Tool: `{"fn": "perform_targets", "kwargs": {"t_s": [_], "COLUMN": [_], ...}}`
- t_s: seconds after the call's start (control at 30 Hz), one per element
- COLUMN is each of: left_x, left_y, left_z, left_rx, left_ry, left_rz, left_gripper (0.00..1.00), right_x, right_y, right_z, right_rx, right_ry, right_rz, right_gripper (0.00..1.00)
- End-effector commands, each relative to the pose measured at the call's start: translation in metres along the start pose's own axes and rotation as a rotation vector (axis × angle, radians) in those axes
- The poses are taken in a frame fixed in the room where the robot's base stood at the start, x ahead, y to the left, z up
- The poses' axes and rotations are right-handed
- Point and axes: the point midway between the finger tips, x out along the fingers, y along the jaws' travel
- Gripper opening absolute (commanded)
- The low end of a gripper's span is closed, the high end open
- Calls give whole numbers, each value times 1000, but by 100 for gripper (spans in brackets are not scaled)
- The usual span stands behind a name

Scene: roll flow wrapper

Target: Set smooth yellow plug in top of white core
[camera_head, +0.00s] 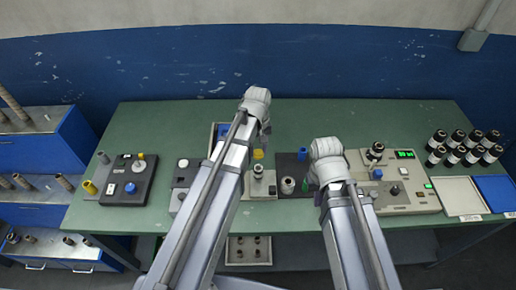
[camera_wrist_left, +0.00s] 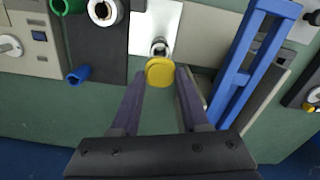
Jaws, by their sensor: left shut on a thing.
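The smooth yellow plug (camera_wrist_left: 160,71) is between the fingertips of my left gripper (camera_wrist_left: 161,77) in the left wrist view, and the gripper is shut on it. In the head view the yellow plug (camera_head: 258,154) shows just below my left gripper (camera_head: 264,135). It appears in front of a small silver post (camera_wrist_left: 158,47) on a pale plate; whether they touch is unclear. The white core (camera_head: 288,185) stands upright on a dark mat, to the right of the plug; its dark open top faces the left wrist camera (camera_wrist_left: 103,11). My right gripper (camera_head: 318,172) is by the mat's right side, its fingers unclear.
A blue peg (camera_head: 302,154) and a green peg (camera_head: 306,185) are on the dark mat (camera_wrist_left: 90,45) near the core. A blue frame (camera_wrist_left: 240,70) stands close beside my left gripper. A control machine (camera_head: 400,190) is at right and a black panel (camera_head: 128,180) at left.

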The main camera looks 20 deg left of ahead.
Motion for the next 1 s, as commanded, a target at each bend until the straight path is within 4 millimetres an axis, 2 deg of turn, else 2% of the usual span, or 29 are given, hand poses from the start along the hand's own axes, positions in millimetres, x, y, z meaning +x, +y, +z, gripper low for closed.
{"fn": "perform_targets", "kwargs": {"t_s": [0.5, 1.0], "left_x": [45, 46], "left_y": [0, 0], "left_z": [0, 0], "left_rx": [0, 0], "left_ry": [0, 0], "left_rz": [0, 0], "left_gripper": [0, 0], "right_x": [45, 46], "right_y": [-4, -4], "right_z": [-3, -3], "right_rx": [1, 1], "right_ry": [0, 0], "right_rz": [0, 0], "right_gripper": [0, 0]}}
